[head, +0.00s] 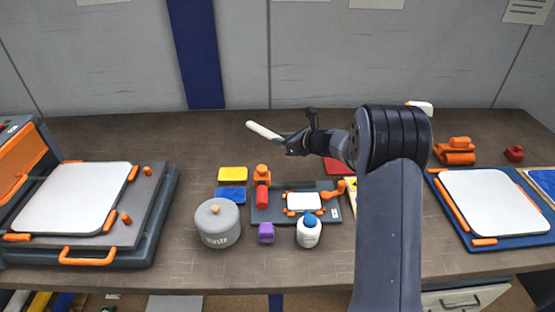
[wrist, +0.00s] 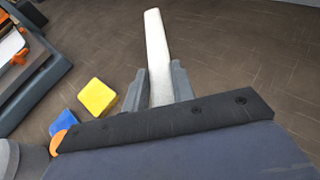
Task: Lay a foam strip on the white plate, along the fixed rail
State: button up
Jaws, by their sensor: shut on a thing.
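My gripper (head: 286,141) is shut on a white foam strip (head: 262,130), held up in the air above the back of the table. In the wrist view the strip (wrist: 155,45) sticks out lengthwise between the two fingers (wrist: 157,82); its near end is hidden. A large white plate (head: 72,197) lies on the grey fixture at left, with orange rails (head: 111,221) at its edges. Another white plate (head: 494,202) lies on a blue board at right, with an orange rail (head: 454,204) along its left side. A small white plate (head: 304,201) sits in the middle fixture.
A grey lidded pot (head: 218,224), a white bottle with a blue cap (head: 308,234), a purple block (head: 266,232), a yellow sponge (head: 232,174) and a blue one (head: 231,194) crowd the middle. Orange pieces (head: 456,152) lie at back right. The back left of the table is clear.

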aim_at(283, 163)
notch_tip(283, 163, down, 3)
jog(key=shift+w+f, duration=0.1)
jog(key=shift+f, duration=2.2)
jog(key=shift+f, duration=0.2)
jog(key=o, duration=1)
jog(key=shift+c, duration=0.2)
jog(key=shift+r, duration=0.15)
